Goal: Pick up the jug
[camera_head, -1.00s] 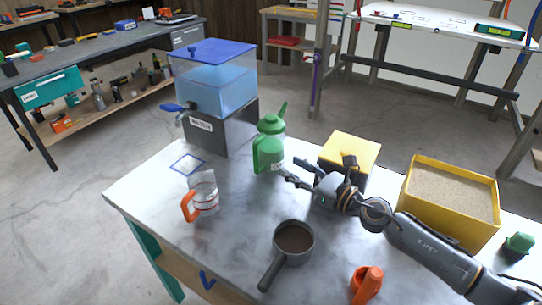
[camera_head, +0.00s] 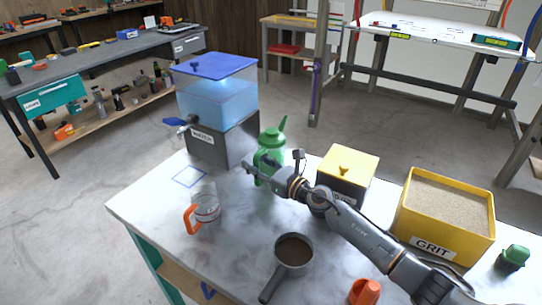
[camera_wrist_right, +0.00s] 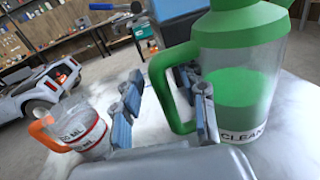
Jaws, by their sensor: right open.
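A green jug (camera_head: 270,150) with a lid, spout and side handle stands upright on the marble-topped table. In the right wrist view the green jug (camera_wrist_right: 255,70) is clear-walled, with green contents and a label starting "CLEAN". A clear measuring jug (camera_head: 207,210) with an orange handle stands upright nearer the front left, and it shows at the left of the wrist view (camera_wrist_right: 88,130). My right gripper (camera_head: 258,173) is open at the green jug's handle. In the wrist view the handle shows between the two fingers (camera_wrist_right: 165,88); contact cannot be told. My left gripper is not in view.
A blue-lidded water tank (camera_head: 218,90) on a grey stand is behind left. A yellow-lidded box (camera_head: 348,165) and a grit bin (camera_head: 435,247) stand right. A dark saucepan (camera_head: 293,252) and an orange item (camera_head: 365,292) are in front. The table is clear around the square outline (camera_head: 189,176).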

